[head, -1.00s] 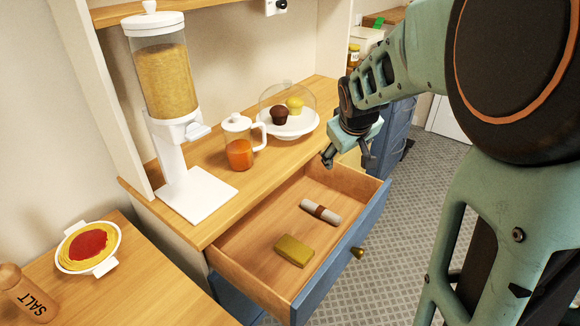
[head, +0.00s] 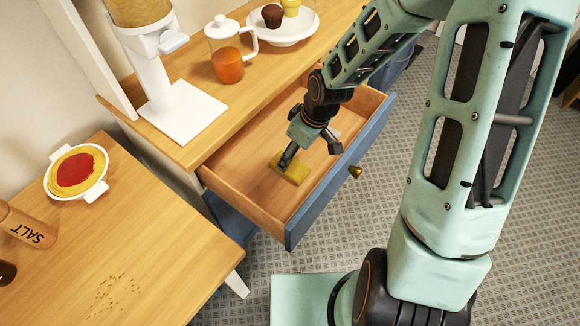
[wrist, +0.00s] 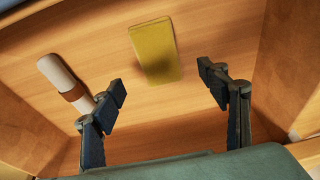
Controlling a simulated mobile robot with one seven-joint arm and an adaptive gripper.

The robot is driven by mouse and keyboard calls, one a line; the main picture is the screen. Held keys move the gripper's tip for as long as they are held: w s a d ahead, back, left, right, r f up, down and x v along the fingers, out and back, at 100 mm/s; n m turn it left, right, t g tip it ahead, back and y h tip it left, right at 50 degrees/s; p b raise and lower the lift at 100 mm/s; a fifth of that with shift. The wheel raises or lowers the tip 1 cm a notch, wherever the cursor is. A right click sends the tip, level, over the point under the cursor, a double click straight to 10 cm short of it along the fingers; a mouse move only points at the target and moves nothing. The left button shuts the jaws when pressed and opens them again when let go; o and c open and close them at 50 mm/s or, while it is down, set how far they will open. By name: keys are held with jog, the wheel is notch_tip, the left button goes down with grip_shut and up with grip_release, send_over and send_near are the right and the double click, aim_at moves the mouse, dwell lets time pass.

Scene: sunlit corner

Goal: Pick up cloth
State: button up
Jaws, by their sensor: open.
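A flat, olive-yellow rectangular piece (head: 295,175), which looks like the folded cloth, lies on the floor of the open drawer (head: 240,190). In the wrist view this yellow piece (wrist: 157,50) lies flat, just beyond the gap between my fingers. My gripper (head: 311,153) is inside the drawer opening, pointing down, with its fingers apart and nothing between them. It also shows in the wrist view (wrist: 162,82). In the head view one finger overlaps part of the yellow piece. I cannot tell how far the fingertips are above it.
The drawer's blue front (head: 330,190) and wooden sides surround my gripper. A pitcher (head: 228,65) and dispenser (head: 160,60) stand on the counter.

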aim_at(291, 166)
jog(key=shift+d+b+x, duration=0.1)
jog(key=shift+b+x, duration=0.2)
jog(key=shift+x, duration=1.45)
jog(key=shift+d+b+x, duration=0.15)
jog(key=shift+b+x, duration=0.15)
jog(key=shift+x, duration=1.5)
jog(key=shift+c, duration=0.6)
jog(key=c, duration=1.1)
notch_tip(291, 166, up, 10)
jog(key=shift+p, duration=1.05)
